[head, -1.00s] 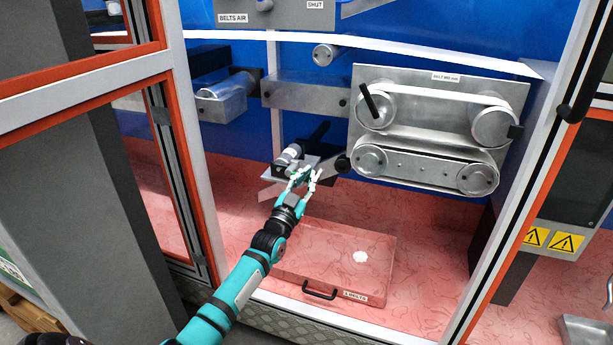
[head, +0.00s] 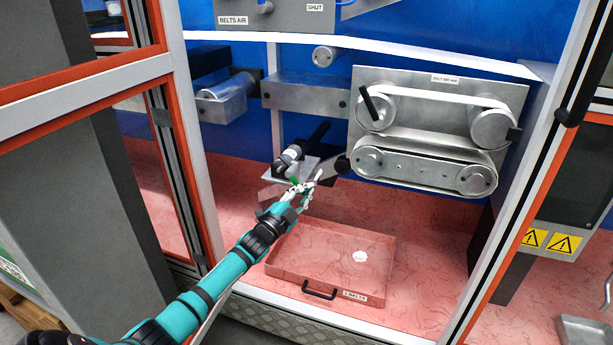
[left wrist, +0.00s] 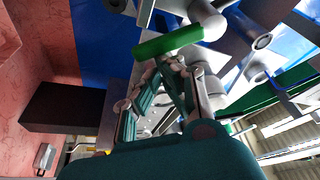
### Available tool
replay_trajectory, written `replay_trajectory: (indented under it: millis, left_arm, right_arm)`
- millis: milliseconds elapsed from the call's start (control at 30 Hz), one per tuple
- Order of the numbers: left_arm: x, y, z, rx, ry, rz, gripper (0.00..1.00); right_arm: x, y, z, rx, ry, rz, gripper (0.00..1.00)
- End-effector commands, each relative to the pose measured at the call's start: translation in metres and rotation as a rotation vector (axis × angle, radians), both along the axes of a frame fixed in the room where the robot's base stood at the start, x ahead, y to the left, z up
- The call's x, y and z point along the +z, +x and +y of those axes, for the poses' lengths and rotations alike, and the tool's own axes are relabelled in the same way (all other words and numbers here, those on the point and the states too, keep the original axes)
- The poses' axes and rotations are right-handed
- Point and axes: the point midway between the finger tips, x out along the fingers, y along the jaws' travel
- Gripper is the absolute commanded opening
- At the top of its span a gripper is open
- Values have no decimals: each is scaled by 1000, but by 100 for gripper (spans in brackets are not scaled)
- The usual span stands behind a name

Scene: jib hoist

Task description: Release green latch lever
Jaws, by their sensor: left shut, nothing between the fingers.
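The green latch lever (left wrist: 168,42) shows in the left wrist view as a short green bar just beyond my fingertips. In the head view only a small green bit of it (head: 295,181) shows, beside my fingers and below the grey cylinder mechanism (head: 290,156). My left gripper (head: 311,184) is shut and empty, close by the lever. It also fills the middle of the left wrist view (left wrist: 165,62). I cannot tell whether its tips touch the lever. My right gripper is in neither view.
A belt unit (head: 438,130) with rollers is mounted to the right. A red case (head: 325,262) with a black handle lies on the cabinet floor below my arm. Orange-and-grey frame posts (head: 190,160) stand left, with another post (head: 525,190) on the right.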

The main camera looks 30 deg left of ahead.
Motion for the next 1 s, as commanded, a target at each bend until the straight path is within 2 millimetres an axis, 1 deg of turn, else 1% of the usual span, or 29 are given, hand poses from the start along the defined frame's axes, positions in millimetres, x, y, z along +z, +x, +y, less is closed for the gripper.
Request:
replay_trajectory:
  millis: [67, 500, 733, 1000]
  left_arm:
    - [-3, -1, 4, 1, 74, 18, 0]
    - [-20, -4, 20, 2, 443, 107, 0]
    - [-24, -6, 26, 1, 567, 136, 0]
    - [-27, -7, 29, 0, 636, 152, 0]
  right_arm:
    - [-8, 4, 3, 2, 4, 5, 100]
    - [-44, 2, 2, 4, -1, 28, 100]
    - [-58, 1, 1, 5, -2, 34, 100]
    - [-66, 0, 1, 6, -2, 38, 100]
